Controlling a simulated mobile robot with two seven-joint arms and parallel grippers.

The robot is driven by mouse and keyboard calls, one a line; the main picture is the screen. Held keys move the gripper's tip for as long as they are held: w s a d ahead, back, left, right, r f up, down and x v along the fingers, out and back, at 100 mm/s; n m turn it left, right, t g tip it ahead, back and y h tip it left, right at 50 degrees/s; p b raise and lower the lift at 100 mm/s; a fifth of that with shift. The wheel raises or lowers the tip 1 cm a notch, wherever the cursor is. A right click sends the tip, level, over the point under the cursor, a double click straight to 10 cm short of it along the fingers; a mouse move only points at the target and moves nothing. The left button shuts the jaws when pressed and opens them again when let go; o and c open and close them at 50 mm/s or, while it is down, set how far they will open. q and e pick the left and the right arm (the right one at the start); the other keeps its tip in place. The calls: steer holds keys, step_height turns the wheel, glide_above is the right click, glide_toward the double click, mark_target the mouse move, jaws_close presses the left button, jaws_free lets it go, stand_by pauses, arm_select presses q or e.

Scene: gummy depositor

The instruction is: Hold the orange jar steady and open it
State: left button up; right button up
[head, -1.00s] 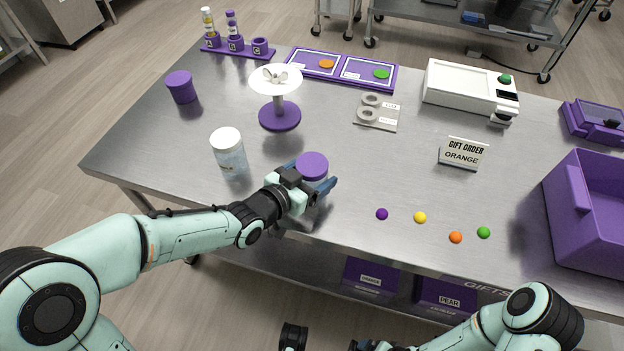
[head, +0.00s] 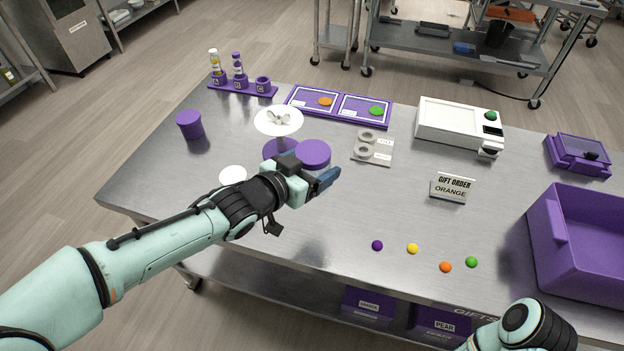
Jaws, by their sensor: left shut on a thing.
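A jar with a round purple lid (head: 313,152) is in my left gripper (head: 318,178). The gripper's blue fingers are shut around it below the lid. The jar's body is mostly hidden by the gripper, so I cannot see what is inside. The lid is on, and the jar appears raised above the steel table. My right arm shows only as a link at the bottom right; its gripper is out of view.
A white-lidded jar (head: 233,175) is mostly hidden behind my left arm. A white-topped stand (head: 278,122) is just behind the held jar. A "GIFT ORDER ORANGE" sign (head: 453,187), several small coloured balls (head: 412,248) and a purple bin (head: 585,235) are to the right.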

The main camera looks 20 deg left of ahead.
mark_target(310, 153)
arm_select(q)
step_height(310, 153, up, 4)
steer(key=shift+r+p, duration=0.1)
steer(key=shift+p, duration=0.9)
steer(key=o, duration=0.3)
steer(key=c, duration=0.7)
steer(key=shift+c, duration=0.2)
steer(key=f+p, duration=0.1)
steer(key=w+f+p, duration=0.1)
steer(key=f, duration=0.1)
steer(key=w+a+f+p, duration=0.1)
steer(key=shift+w+f+p, duration=0.15)
steer(key=shift+f+p, duration=0.1)
steer(key=shift+p, duration=0.1)
steer(key=w+a+f+n+y+p, duration=0.1)
steer(key=w+a+f+p, duration=0.1)
steer(key=f, duration=0.4)
steer(key=shift+a+p, duration=0.7)
steer(key=shift+a, duration=0.4)
